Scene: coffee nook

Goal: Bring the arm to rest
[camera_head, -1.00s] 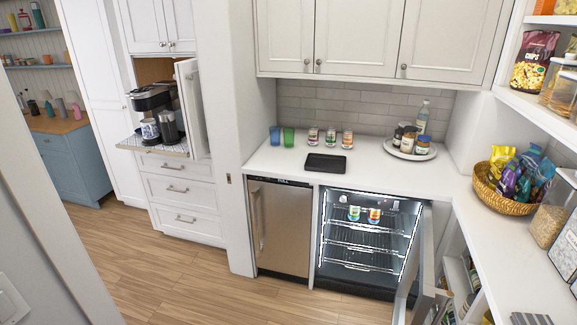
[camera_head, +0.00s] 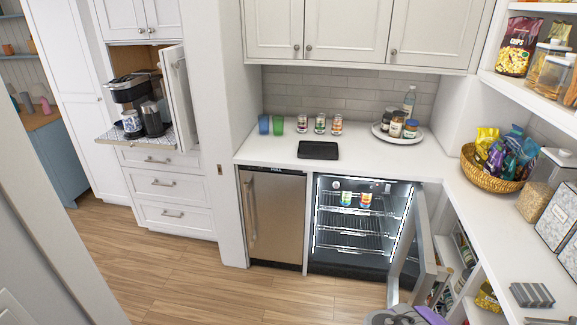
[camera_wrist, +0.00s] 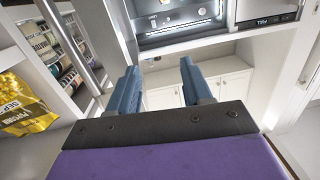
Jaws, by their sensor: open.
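My gripper (camera_wrist: 159,68) shows in the wrist view with its two blue fingers spread apart and nothing between them. The fingers point toward the open fridge area and the white cabinets. In the head view only a grey and purple part of my arm shows at the bottom edge, right of the middle, in front of the open fridge door; the fingers are not visible there.
The small fridge (camera_head: 352,246) stands open with two cans (camera_head: 355,199) on its upper shelf. Its door (camera_head: 424,250) swings out at right, near pantry shelves. A popcorn bag (camera_wrist: 24,104) shows beside my gripper. Wooden floor (camera_head: 205,285) at left is clear.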

